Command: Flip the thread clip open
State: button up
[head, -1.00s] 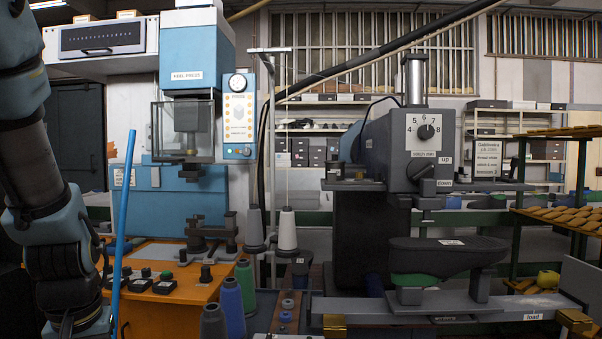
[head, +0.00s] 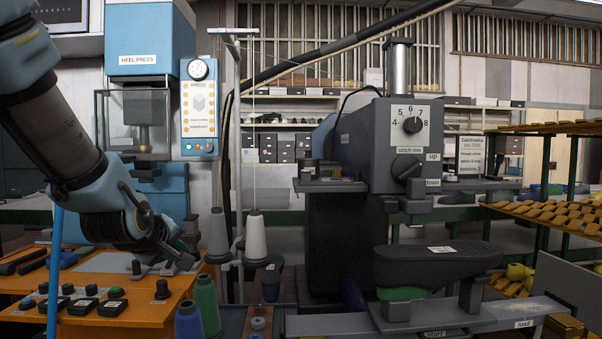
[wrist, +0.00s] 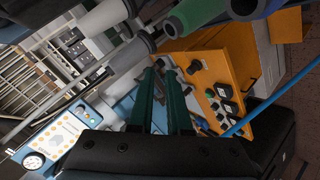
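I cannot single out the thread clip with certainty. The grey stitching machine (head: 365,150) stands right of centre, with a small dark ledge (head: 330,186) on its left side that carries small fittings too fine to read. A black shoe-shaped form (head: 437,264) sits on the machine's lower arm. My gripper (head: 190,246) is at the left, over the orange bench and left of the thread cones, well apart from the machine. In the wrist view, its two dark green fingers (wrist: 158,70) stand parallel with a narrow gap and nothing between them.
Green (head: 207,305) and blue (head: 188,322) spools stand in front. The orange bench (head: 150,315) holds push buttons. A blue rod (head: 55,265) rises at left. A heel press (head: 150,40) stands behind.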

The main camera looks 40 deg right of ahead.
jog(key=s+d+r+n+h, duration=0.1)
jog(key=s+d+r+h, duration=0.1)
jog(key=s+d+r, duration=0.3)
jog(key=s+d+r+h, duration=0.1)
jog(key=d+r+h, duration=0.2)
jog(key=d, duration=0.4)
jog(key=n+h, duration=0.2)
jog(key=h, duration=0.1)
send_near(306, 171)
jog(key=p+x, duration=0.4)
jog(key=x, duration=0.2)
jog(key=shift+d, duration=0.1)
jog(key=shift+x, duration=0.85)
jog(key=shift+f, duration=0.1)
grip_shut()
